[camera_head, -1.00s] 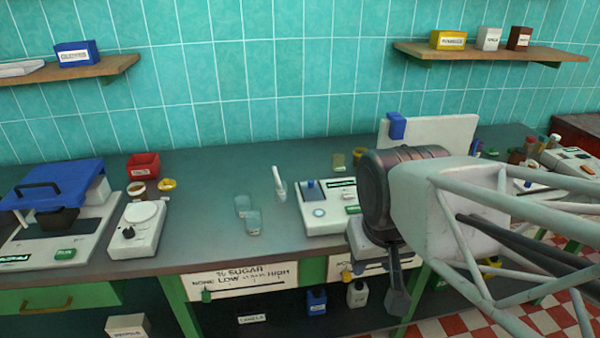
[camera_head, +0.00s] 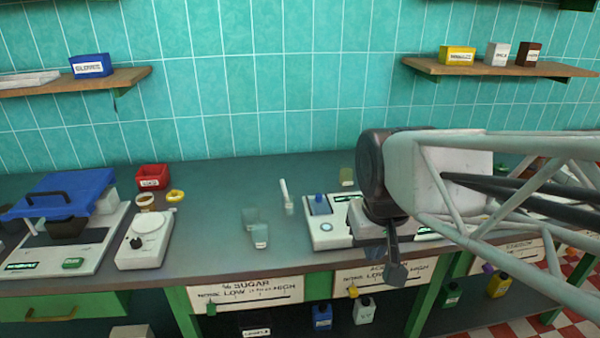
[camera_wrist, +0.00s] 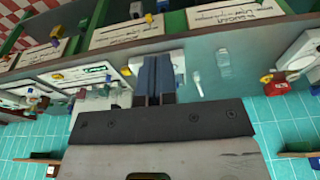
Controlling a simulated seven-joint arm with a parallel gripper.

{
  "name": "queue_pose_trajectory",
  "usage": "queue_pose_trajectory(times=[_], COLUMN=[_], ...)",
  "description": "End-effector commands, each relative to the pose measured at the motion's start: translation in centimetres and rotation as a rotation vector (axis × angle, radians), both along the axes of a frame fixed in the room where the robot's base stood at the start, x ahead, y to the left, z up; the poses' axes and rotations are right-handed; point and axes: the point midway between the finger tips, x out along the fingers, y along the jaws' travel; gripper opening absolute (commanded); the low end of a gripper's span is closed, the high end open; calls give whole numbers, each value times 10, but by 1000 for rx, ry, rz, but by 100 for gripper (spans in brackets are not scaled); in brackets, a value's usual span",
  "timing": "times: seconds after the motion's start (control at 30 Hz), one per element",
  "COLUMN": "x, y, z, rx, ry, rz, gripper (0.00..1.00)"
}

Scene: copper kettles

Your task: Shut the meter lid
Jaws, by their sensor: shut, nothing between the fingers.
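My gripper (camera_head: 396,274) is shut and empty, pointing down at the bench's front edge, in front of the right part of the white meter (camera_head: 326,235). The meter has a green label, a pale round dial and a blue block at its left back. The upright white lid panel with a blue knob, seen earlier, does not show now; my arm covers that area, so I cannot tell how the lid lies. In the wrist view my gripper's fingers (camera_wrist: 155,62) are together over the white meter body (camera_wrist: 178,72). I cannot tell whether they touch it.
Glass cups (camera_head: 260,236) and a white upright piece (camera_head: 286,197) stand left of the meter. Further left are a white dial device (camera_head: 145,238), a red bin (camera_head: 152,177) and an apparatus with a blue handled lid (camera_head: 75,190).

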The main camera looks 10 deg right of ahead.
Motion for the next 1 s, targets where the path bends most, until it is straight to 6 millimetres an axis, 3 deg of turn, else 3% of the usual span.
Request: queue_pose_trajectory(times=[0.5,1.0], x=[110,221], y=[-3,-7], z=[33,41], rx=[12,23], ry=[109,211], rz=[-25,-48], gripper=[0,0])
